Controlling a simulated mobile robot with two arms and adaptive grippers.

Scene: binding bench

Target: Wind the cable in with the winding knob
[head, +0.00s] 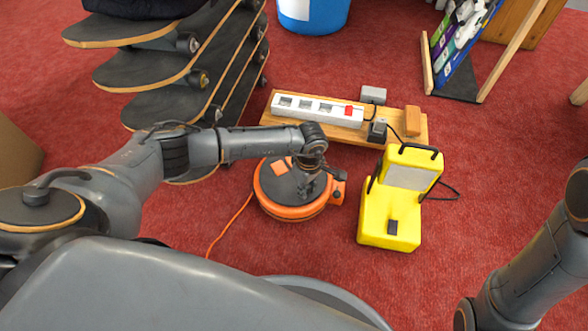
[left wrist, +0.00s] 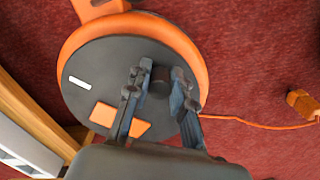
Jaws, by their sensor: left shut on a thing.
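The cable reel (head: 272,205) is a round drum with an orange rim and a dark grey face, lying flat on the red carpet. My left gripper (head: 309,187) comes down over its face from above. In the left wrist view, the fingers (left wrist: 157,88) are shut on the dark winding knob (left wrist: 159,78), which stands near the edge of the face. The orange cable (head: 232,226) leaves the reel and runs over the carpet. In the left wrist view, an orange cable end (left wrist: 303,104) lies near the cable at the right. My right gripper is out of view.
Behind the reel, a white power strip (head: 318,109) sits on a wooden board (head: 350,136). A yellow work lamp (head: 388,215) stands to the right. A skateboard rack (head: 150,72) is at the upper left. Carpet is free in front.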

